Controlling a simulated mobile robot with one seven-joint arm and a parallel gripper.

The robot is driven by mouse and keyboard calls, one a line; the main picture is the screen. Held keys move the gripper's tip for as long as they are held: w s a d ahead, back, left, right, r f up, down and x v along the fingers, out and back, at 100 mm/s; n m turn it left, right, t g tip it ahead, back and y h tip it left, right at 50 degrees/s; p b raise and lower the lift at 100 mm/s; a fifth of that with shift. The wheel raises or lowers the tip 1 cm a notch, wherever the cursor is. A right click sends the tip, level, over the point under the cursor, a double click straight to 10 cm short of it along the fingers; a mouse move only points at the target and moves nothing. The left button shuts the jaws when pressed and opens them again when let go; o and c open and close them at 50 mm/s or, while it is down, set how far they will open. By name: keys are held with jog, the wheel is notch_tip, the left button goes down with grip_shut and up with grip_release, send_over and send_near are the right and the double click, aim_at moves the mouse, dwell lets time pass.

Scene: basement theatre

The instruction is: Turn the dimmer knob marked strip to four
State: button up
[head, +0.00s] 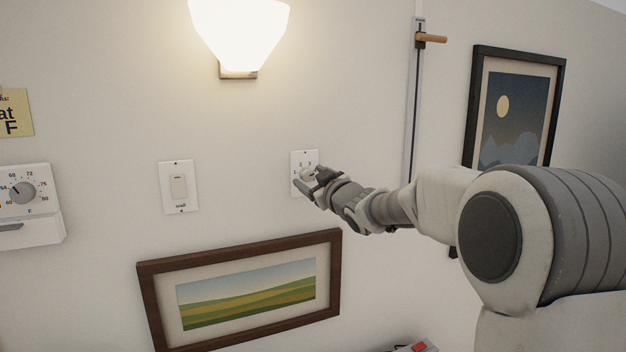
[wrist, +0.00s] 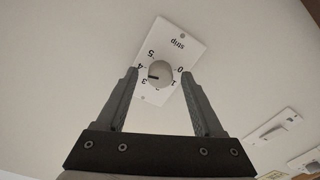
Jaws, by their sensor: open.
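The dimmer plate (wrist: 180,60) marked "strip" is on the wall, tilted and upside down in the wrist view. Its round pale knob (wrist: 161,73) has a dark pointer mark toward the left, at about the 3 to 4 side of the number ring. My gripper (wrist: 159,76) is open, with one finger on each side of the knob and small gaps visible beside it. I cannot tell how deep the fingertips reach. In the head view my gripper (head: 314,184) is in front of the same plate (head: 297,158) and hides its lower right part.
A thermostat (head: 30,210) is farther left. A lit lamp (head: 240,35) is above, a framed landscape (head: 245,295) below. A vertical slider with a wooden handle (head: 431,38) and a night picture (head: 515,110) are at right.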

jog(key=shift+s, duration=0.1)
jog(key=b+v, duration=0.2)
jog(key=v, duration=1.5)
jog(key=shift+b, duration=0.4)
jog(key=shift+s+d+f, duration=0.1)
jog(key=s+d+f+m+g+h, duration=0.2)
jog(key=s+d+f+m+h, duration=0.2)
jog(key=s+d+m+h, duration=0.5)
jog(key=s+a+f+g, duration=0.1)
jog(key=s+f+g, duration=0.3)
jog(key=s+f, duration=0.3)
jog(key=s+a+f+m+g+y, duration=0.1)
jog(key=s+f+g, duration=0.3)
jog(key=s, duration=1)
notch_tip(320, 180, down, 3)
jog(key=shift+a+f+g, duration=0.1)
jog(key=shift+a+g, duration=0.05)
jog(key=shift+g, duration=0.25)
